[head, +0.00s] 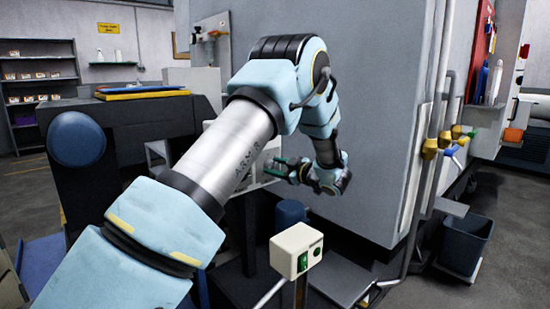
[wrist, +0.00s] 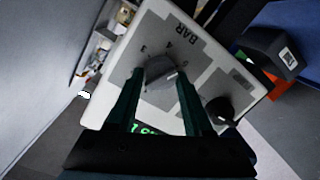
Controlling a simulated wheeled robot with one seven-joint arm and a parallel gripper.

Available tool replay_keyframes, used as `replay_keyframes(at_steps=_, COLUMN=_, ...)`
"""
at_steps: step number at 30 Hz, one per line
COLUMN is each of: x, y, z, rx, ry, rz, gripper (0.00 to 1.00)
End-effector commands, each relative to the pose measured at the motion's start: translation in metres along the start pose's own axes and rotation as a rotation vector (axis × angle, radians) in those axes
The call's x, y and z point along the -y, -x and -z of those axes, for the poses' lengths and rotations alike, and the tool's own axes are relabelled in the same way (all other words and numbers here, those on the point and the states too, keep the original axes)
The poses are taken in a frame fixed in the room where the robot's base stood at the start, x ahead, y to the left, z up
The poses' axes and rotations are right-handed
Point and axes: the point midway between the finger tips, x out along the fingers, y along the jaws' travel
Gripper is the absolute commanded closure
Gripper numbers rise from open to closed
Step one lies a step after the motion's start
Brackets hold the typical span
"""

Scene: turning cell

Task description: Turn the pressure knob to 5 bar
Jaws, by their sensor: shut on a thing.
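In the wrist view, a light control panel (wrist: 105,90) with grey fields carries a dial marked BAR, with a few numerals around it. The grey pressure knob (wrist: 160,72) sits at this dial. My gripper (wrist: 160,77) has one dark green finger on each side of the knob and is shut on it. The exact pointer direction is hard to tell. A green lit display (wrist: 145,128) below the knob is partly hidden by my gripper, and its reading is not legible. In the head view my gripper (head: 270,168) is small beside the large grey cabinet, and the knob cannot be made out.
A black knob (wrist: 221,109) is on the same panel, close to the right finger. A dark box with a white label (wrist: 288,57) lies beyond the panel. In the head view a cream box with a green button (head: 297,250) stands below my gripper, and a grey cabinet (head: 385,110) rises at the right.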

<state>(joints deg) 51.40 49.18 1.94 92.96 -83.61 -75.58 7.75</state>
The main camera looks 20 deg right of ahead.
Motion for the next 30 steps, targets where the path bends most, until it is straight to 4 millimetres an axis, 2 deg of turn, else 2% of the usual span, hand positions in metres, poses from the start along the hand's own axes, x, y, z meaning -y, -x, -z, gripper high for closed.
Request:
replay_keyframes(at_steps=12, x=-0.0006, y=0.0003, z=-0.0006, rx=-0.011, ry=-0.215, rz=0.020, gripper=1.00)
replay_keyframes(at_steps=30, x=0.0001, y=0.0002, z=-0.0018, rx=-0.014, ry=-0.252, rz=0.023, gripper=1.00)
